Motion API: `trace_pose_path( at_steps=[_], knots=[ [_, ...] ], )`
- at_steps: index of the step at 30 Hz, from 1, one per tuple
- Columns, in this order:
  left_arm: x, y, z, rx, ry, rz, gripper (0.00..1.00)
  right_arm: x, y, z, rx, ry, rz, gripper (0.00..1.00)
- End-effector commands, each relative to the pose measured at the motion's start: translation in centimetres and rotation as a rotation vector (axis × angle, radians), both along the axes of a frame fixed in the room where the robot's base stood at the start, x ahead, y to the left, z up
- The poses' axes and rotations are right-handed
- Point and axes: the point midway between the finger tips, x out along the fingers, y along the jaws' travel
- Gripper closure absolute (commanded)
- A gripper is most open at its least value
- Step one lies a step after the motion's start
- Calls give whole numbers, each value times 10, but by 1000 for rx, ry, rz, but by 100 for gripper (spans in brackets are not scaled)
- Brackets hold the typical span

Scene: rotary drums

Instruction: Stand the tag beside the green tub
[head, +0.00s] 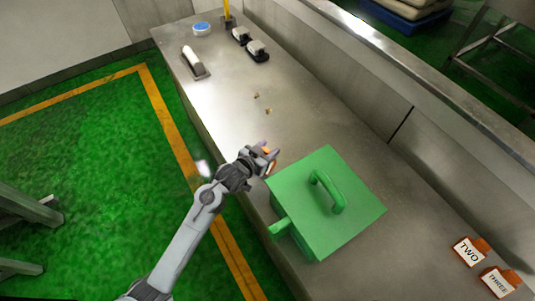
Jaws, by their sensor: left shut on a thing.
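The green tub (355,218) stands on the steel bench, with a green lid and an arched handle on top. My left gripper (269,156) is just off the tub's upper-left corner, above the bench. It is shut on a small orange piece, which looks like the tag (267,150); its face and any lettering are mostly hidden by the fingers. Two other orange-and-white tags, TWO (467,251) and THREE (499,283), stand at the lower right of the bench. My right gripper is not in view.
A grey tray with a white roll (193,61), black-and-white brushes (257,50) and a blue-and-white round item (201,28) sit far off. A wall runs along the right.

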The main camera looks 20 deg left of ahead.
Motion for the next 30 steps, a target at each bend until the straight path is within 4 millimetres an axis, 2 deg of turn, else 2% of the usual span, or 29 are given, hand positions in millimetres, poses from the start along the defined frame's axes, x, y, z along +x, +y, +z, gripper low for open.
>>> trace_pose_path(
  at_steps=[3, 6, 18, 19, 23, 24, 30],
  knots=[
    [0, 0, -17, 0, 3, -1, 83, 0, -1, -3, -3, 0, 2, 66],
    [0, 0, -25, 0, 1, -1, 83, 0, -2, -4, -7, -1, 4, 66],
    [0, 0, -29, 1, 1, -1, 83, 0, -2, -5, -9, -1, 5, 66],
    [0, 0, -29, 1, 0, 0, 51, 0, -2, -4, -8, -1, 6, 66],
    [0, 0, -29, 1, 1, -1, 31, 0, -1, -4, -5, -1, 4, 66],
    [0, 0, -29, 1, 1, 0, 29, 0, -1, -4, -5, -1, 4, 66],
    [0, 0, -29, 1, 0, 0, 29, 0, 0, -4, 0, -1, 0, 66]
  ],
)
